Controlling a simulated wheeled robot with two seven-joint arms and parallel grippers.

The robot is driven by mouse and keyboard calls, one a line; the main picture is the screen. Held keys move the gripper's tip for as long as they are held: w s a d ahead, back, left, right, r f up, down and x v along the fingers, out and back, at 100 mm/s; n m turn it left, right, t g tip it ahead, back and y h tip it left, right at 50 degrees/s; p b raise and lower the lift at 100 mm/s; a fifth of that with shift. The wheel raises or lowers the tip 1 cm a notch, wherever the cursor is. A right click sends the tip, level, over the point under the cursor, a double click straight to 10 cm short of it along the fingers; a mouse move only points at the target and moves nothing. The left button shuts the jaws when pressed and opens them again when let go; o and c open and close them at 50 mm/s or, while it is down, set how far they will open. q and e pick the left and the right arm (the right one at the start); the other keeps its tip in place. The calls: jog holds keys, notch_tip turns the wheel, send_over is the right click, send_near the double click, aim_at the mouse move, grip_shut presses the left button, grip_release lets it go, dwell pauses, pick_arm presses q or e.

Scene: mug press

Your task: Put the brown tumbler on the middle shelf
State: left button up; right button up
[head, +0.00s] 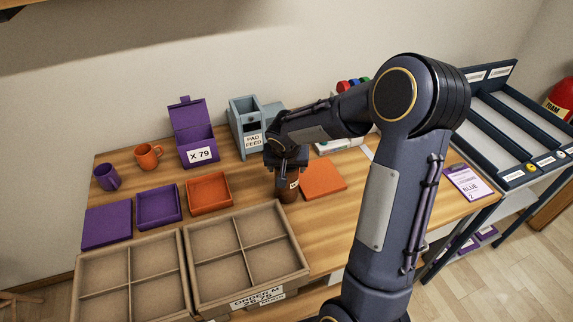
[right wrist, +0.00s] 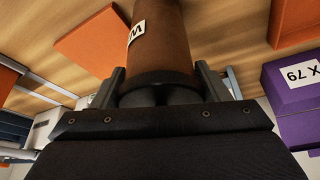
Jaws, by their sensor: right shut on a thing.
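The brown tumbler (head: 288,194) is upright at the middle of the wooden table, with a white label on its side. My right gripper (head: 287,168) is above it and shut on its upper part. In the right wrist view the brown tumbler (right wrist: 160,45) sits between the two fingers (right wrist: 160,88), its label partly in sight. I cannot tell whether its base touches the table. My left gripper is out of view. No shelf shows clearly as the middle one; a dark blue rack (head: 483,112) with sloped lanes stands at the right.
An orange square pad (head: 323,178) lies right beside the tumbler. Orange (head: 209,192) and purple (head: 158,206) trays, a purple box (head: 198,146), two mugs and a grey-blue pad feeder (head: 247,130) stand to the left. Divided cardboard trays (head: 293,277) fill the front. My right arm hides the table's right part.

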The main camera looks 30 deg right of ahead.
jog(key=shift+f, duration=0.15)
jog(key=o, duration=1.4)
